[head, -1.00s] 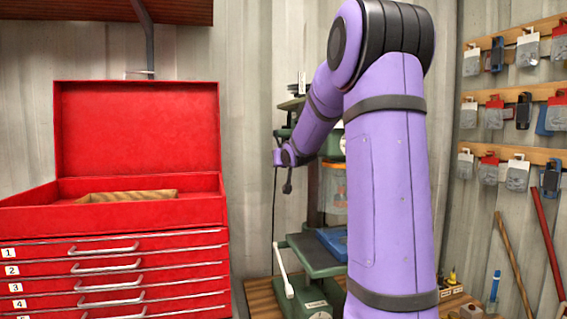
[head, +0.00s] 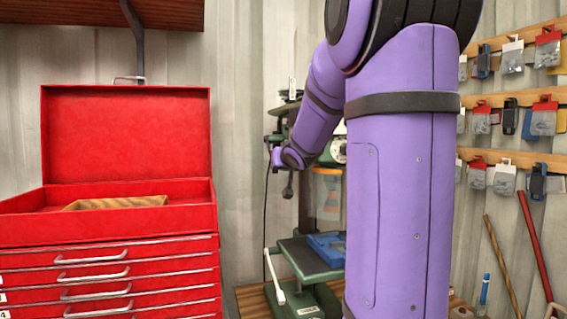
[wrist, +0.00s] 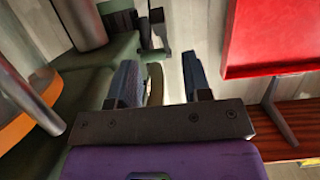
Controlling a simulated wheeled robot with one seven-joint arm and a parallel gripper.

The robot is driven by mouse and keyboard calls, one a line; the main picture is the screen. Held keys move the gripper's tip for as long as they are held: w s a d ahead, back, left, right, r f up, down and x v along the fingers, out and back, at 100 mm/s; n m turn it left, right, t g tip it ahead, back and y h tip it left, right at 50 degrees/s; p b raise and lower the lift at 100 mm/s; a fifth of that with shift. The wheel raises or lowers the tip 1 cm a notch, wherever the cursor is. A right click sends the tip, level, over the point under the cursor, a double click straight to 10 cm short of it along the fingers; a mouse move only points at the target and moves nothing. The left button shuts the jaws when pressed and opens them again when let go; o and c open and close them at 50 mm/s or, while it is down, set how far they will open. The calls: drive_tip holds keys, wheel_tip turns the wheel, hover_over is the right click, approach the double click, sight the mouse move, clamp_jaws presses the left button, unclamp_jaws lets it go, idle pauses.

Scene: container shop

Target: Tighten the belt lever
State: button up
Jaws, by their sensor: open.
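The green drill press (head: 318,295) stands behind my arm in the head view, and much of it is hidden. A curved tan and grey part (wrist: 154,84) shows between the fingers, close to the left one; contact cannot be told. A dark bracket-like part (wrist: 153,38) of the machine lies beyond the fingertips.
A red tool chest (head: 125,235) with its lid up stands to the left. A pale lever (head: 275,279) rises beside the press table (head: 305,258), which holds a blue object (head: 327,246). A shelf (head: 90,12) is above left.

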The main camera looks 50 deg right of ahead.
drive_tip(key=shift+s+a+r, duration=0.15)
drive_tip(key=shift+s+a, duration=0.15)
drive_tip(key=shift+s, duration=0.15)
drive_tip(key=t+h, duration=0.4)
drive_tip(key=t, duration=0.3)
approach(275, 172)
drive_tip(key=r, duration=0.2)
drive_tip(key=x, duration=1.1)
drive_tip(key=shift+w+d+f, duration=0.1)
drive_tip(key=shift+d+f, duration=0.1)
drive_tip(key=shift+f, duration=0.2)
clamp_jaws()
